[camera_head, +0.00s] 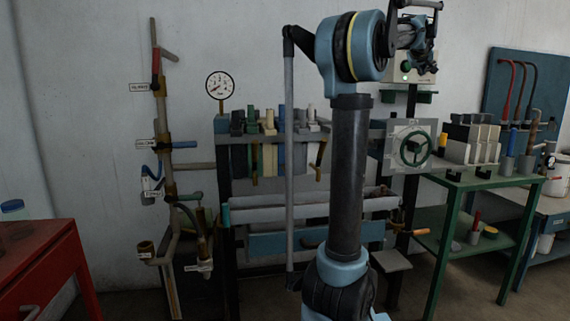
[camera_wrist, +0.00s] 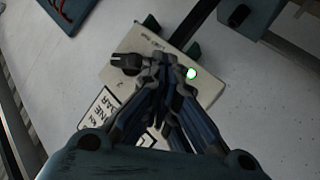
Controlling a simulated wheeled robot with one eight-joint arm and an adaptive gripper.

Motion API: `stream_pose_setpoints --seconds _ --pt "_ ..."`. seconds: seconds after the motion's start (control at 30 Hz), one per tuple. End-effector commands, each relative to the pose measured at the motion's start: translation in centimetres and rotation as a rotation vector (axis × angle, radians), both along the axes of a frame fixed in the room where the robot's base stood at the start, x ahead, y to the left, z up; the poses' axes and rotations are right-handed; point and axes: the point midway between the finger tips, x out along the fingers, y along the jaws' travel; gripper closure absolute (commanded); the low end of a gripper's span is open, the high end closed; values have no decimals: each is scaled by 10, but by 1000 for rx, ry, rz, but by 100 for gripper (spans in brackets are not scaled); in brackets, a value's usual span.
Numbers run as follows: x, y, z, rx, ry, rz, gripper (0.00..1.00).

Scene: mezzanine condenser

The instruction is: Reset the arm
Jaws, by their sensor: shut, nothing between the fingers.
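My arm rises in the middle of the head view and bends over at the top. My gripper (camera_head: 417,36) is at the upper right of the arm, in front of a pale control box (camera_head: 426,74) on the wall stand. In the wrist view my gripper (camera_wrist: 165,62) is shut, its fingertips together and empty. Behind it is the control box (camera_wrist: 203,97) with a lit green light (camera_wrist: 190,73) and a dark knob (camera_wrist: 127,61). The fingers cover part of the box. I cannot tell whether they touch it.
A rack of several valve blocks (camera_head: 268,142) and a gauge (camera_head: 220,85) stand behind my arm. A green table (camera_head: 480,181) is at right, a red cabinet (camera_head: 40,262) at lower left.

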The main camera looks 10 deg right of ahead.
Motion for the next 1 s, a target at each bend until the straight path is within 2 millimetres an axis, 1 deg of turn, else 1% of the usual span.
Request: stream_pose_setpoints --seconds 0.03,0.07,0.17,0.2,0.23,0.27,0.3,0.37,0.4,0.47,0.5,0.57,0.6,0.67,0.7,0.77,0.8,0.87,0.9,0.97,1.0 --pt "1 16 -8 16 8 17 100" --pt "2 26 -15 30 15 27 100" --pt "1 73 -43 88 48 74 100" --pt "-1 94 -57 115 63 92 100" --pt "-2 110 -67 136 76 106 100" --pt "-5 125 -78 155 89 119 100" --pt "-8 145 -92 180 107 137 100" --pt "-16 175 -114 219 136 161 100" --pt "-22 194 -128 242 156 175 100" --pt "-32 222 -150 279 187 196 100" --pt "-39 240 -165 301 208 209 100" --pt "-52 267 -188 334 241 226 100" --pt "-61 284 -203 356 264 237 100" --pt "-76 309 -227 386 299 252 100" --pt "-87 324 -242 406 322 259 100" --pt "-105 347 -266 435 360 271 100" --pt "-117 361 -282 451 386 278 100" --pt "-136 382 -306 479 425 286 100" --pt "-149 395 -323 494 451 290 100" --pt "-170 413 -347 516 492 295 100" --pt "-185 424 -364 531 518 296 100"
